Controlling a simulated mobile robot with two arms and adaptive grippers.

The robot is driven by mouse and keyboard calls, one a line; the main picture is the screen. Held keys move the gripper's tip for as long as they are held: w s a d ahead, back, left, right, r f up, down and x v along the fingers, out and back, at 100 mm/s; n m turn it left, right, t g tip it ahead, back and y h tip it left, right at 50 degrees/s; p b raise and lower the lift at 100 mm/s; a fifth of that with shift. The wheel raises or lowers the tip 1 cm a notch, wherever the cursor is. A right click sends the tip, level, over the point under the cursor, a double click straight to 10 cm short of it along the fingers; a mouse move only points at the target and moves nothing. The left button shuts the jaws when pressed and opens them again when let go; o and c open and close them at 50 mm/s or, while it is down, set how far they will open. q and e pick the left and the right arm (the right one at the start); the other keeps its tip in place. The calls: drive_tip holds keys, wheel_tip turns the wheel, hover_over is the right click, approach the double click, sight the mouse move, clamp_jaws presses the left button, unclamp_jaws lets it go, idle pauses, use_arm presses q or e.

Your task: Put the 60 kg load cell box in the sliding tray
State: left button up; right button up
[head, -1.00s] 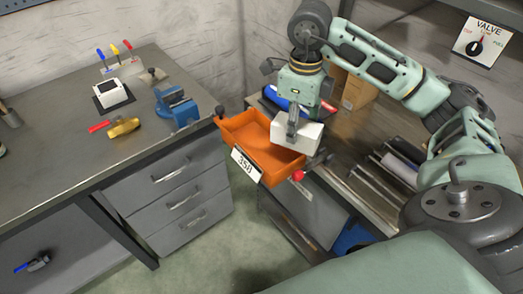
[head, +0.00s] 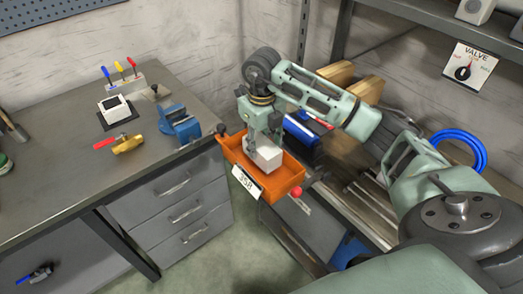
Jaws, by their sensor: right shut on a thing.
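The orange sliding tray (head: 283,182) stands out over the gap between the two benches, with a white number label (head: 246,182) on its front. My right gripper (head: 256,148) reaches down from above and is shut on a white box (head: 266,155), which I take for the load cell box; no weight marking on it is readable. The box is over the tray, its lower part within the tray's outline. I cannot tell whether it touches the tray floor. The left gripper is not in view.
The left bench holds a blue vise (head: 180,122), a hammer (head: 128,144), a white device (head: 115,106) and a screwdriver rack (head: 124,78). Blue bins (head: 302,138) and a wooden block (head: 328,75) stand behind my right arm. A red knob (head: 296,192) is at the tray's right corner.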

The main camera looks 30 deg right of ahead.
wheel_tip(320, 180, down, 3)
drive_tip(key=shift+r+p, duration=0.1)
drive_tip(key=shift+p, duration=0.55)
drive_tip(key=shift+f, duration=0.6)
drive_tip(key=shift+f, duration=0.1)
drive_tip(key=o, duration=1.1)
drive_tip(key=shift+f, duration=0.15)
drive_tip(key=shift+c, duration=0.2)
drive_tip(key=o, duration=0.5)
drive_tip(key=shift+c, duration=0.2)
